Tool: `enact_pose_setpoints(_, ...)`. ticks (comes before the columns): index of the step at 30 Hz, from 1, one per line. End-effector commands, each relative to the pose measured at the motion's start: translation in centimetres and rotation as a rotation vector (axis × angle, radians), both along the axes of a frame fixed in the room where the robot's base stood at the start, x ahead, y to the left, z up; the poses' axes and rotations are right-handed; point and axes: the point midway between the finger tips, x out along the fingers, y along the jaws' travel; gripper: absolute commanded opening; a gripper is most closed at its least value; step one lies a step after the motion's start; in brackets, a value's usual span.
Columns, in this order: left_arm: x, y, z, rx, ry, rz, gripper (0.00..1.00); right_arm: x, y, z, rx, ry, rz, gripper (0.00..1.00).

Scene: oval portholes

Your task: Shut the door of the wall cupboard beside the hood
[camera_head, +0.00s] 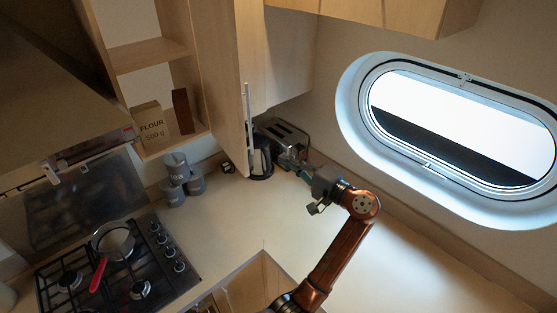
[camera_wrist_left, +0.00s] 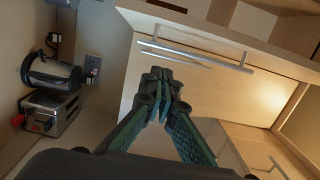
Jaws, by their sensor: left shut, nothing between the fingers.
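The wall cupboard (camera_head: 150,54) beside the hood (camera_head: 50,90) stands open, with its shelves showing. Its door (camera_head: 222,80) is swung out to the right of the shelves, with a long bar handle (camera_head: 247,112) near its free edge. My left gripper (camera_head: 288,158) is shut and empty, to the right of the door's lower end and in front of the toaster. In the left wrist view its fingertips (camera_wrist_left: 160,84) overlap the pale door panel (camera_wrist_left: 230,100) beside the bar handle (camera_wrist_left: 195,52); I cannot tell whether they touch. My right gripper is not in view.
A flour packet (camera_head: 151,127) and a brown box (camera_head: 183,111) are in the cupboard. Grey canisters (camera_head: 176,167), a kettle (camera_head: 261,160) and a toaster (camera_head: 285,134) stand on the counter. A pan (camera_head: 113,242) is on the hob. The counter (camera_head: 400,250) on the right is clear.

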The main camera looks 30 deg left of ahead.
Motion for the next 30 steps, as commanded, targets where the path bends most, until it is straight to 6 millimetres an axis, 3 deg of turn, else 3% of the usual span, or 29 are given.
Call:
enact_pose_setpoints(6, 1.3, 4.7, 0.4, 0.002, 0.002, 0.006, 0.0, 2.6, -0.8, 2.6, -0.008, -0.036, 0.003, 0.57)
enact_pose_setpoints(11, 2.0, 7.6, 0.3, 0.0, 0.002, 0.006, 0.0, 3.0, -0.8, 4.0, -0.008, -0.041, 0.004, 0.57)
enact_pose_setpoints(18, -0.7, 8.9, 0.2, -0.001, 0.001, 0.003, 0.0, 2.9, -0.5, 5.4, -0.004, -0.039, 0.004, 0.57)
enact_pose_setpoints(24, -1.3, 9.2, 0.0, 0.0, 0.002, 0.003, 0.0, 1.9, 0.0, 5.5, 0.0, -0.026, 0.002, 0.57)
enact_pose_setpoints(30, -1.3, 9.2, 0.0, -0.001, 0.001, 0.003, 0.0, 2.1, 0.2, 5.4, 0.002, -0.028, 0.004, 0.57)
